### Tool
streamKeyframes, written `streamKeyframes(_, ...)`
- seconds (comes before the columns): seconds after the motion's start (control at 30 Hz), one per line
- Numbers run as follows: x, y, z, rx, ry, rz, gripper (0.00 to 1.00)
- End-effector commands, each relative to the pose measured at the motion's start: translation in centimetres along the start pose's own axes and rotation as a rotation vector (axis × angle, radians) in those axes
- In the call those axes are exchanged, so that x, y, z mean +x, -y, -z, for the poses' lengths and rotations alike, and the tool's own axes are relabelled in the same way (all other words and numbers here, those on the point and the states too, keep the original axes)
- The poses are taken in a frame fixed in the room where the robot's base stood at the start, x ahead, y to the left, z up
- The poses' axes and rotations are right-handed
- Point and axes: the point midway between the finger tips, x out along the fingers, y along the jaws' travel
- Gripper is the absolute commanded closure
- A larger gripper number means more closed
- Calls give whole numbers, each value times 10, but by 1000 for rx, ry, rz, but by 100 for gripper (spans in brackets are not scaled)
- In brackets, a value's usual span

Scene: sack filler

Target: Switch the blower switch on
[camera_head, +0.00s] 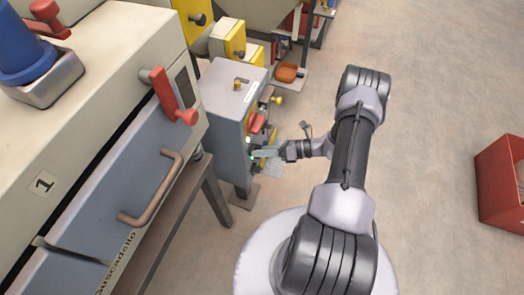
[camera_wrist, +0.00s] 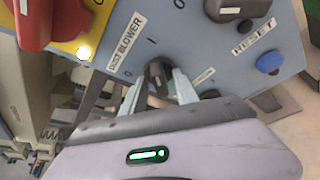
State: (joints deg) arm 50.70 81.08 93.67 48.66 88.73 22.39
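In the head view my gripper (camera_head: 262,153) reaches the front of the grey control box (camera_head: 225,115); the knob is too small to make out there.
Near the switch are a red handle on a yellow plate (camera_wrist: 68,48), a lit lamp (camera_wrist: 84,52), another dark knob (camera_wrist: 238,8) and a blue button (camera_wrist: 269,63) by a RESET label. The large machine (camera_head: 80,105) stands left. A red bin (camera_head: 503,185) sits right; floor between is clear.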

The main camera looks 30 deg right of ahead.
Motion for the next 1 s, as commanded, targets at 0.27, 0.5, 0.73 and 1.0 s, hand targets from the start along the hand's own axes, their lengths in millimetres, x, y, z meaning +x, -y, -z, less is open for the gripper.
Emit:
streamKeyframes(0.27, 0, 0, 0, -1, 0, 0, 62)
streamKeyframes(0.5, -8, 0, -1, -1, 1, 2, 62)
streamKeyframes(0.73, -69, -2, -3, -2, 3, 5, 62)
streamKeyframes(1.0, -148, -1, -1, -1, 1, 3, 62)
